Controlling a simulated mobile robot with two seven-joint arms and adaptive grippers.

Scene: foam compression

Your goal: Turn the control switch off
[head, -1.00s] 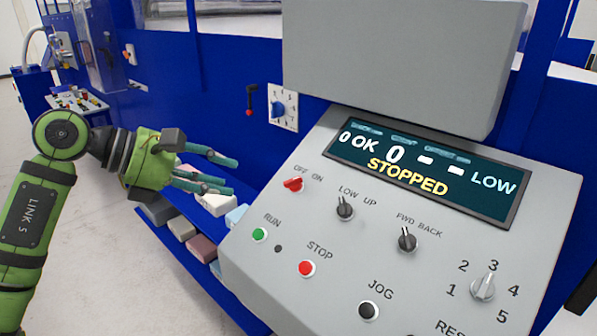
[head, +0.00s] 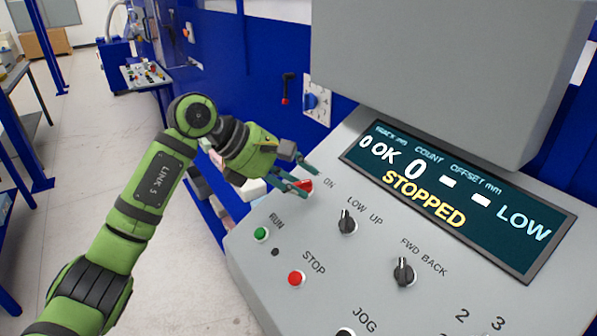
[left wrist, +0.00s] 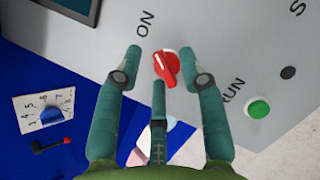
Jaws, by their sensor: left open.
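The control switch is a red rotary knob (head: 304,186) at the upper left of the grey slanted panel (head: 300,235), with ON readable beside it and its OFF label hidden by my gripper. In the left wrist view the red knob (left wrist: 166,67) lies between my spread fingertips, with a third finger just below it. I cannot tell whether the fingers touch it. My left gripper (head: 309,178) is open, with its green-tipped fingers over the knob. The panel's display (head: 450,200) reads STOPPED and LOW. My right gripper is not in view.
Close by are the green RUN button (head: 261,234), the red STOP button (head: 296,278) and the black LOW/UP knob (head: 347,222). A grey box (head: 440,70) overhangs the display. A blue dial (head: 311,102) and a red-tipped lever (head: 287,90) are on the blue wall behind.

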